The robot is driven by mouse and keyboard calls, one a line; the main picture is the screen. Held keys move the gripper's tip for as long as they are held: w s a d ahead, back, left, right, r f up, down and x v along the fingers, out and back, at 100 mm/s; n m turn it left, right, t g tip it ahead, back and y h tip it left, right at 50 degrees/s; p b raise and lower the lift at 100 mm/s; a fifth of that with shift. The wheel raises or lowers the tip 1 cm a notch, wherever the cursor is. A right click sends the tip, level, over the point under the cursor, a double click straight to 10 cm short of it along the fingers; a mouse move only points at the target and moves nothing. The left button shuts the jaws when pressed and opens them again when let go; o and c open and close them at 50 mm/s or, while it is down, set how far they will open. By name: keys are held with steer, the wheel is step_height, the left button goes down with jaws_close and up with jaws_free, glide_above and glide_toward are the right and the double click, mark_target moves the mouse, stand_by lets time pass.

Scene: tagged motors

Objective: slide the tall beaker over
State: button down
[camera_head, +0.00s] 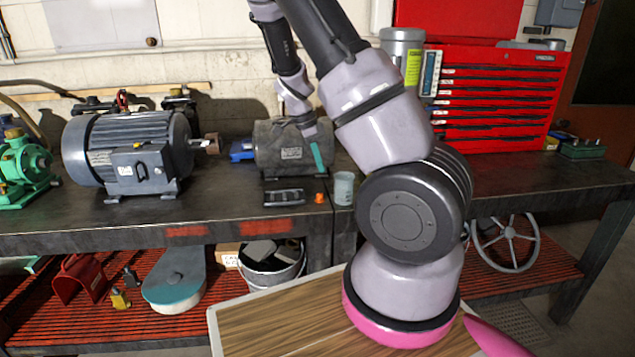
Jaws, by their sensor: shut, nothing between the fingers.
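A small translucent beaker (344,188) stands upright on the dark workbench, just left of my arm's large joint. It is the only beaker I can make out. My gripper (317,158) reaches down above the bench, in front of the smaller grey motor. Its teal finger shows up and to the left of the beaker, apart from it in the picture. The gripper appears shut with nothing held. The exact depth gap between fingers and beaker cannot be told.
An orange cap (320,198) and a dark flat device (284,197) lie left of the beaker. The smaller motor (288,148) and a large motor (130,155) stand behind and left. A red tool chest (490,95) stands at right. My arm hides the bench right of the beaker.

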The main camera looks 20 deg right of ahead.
mark_target(350, 187)
steer(key=x, duration=0.9)
steer(key=shift+s+d+f, duration=0.1)
steer(key=shift+f, duration=0.25)
steer(key=shift+d, duration=0.1)
steer(key=d, duration=0.2)
steer(key=s+d, duration=0.1)
steer(key=d, duration=0.3)
steer(key=shift+s+d, duration=0.1)
steer(key=shift+s, duration=0.25)
steer(key=shift+r, duration=0.15)
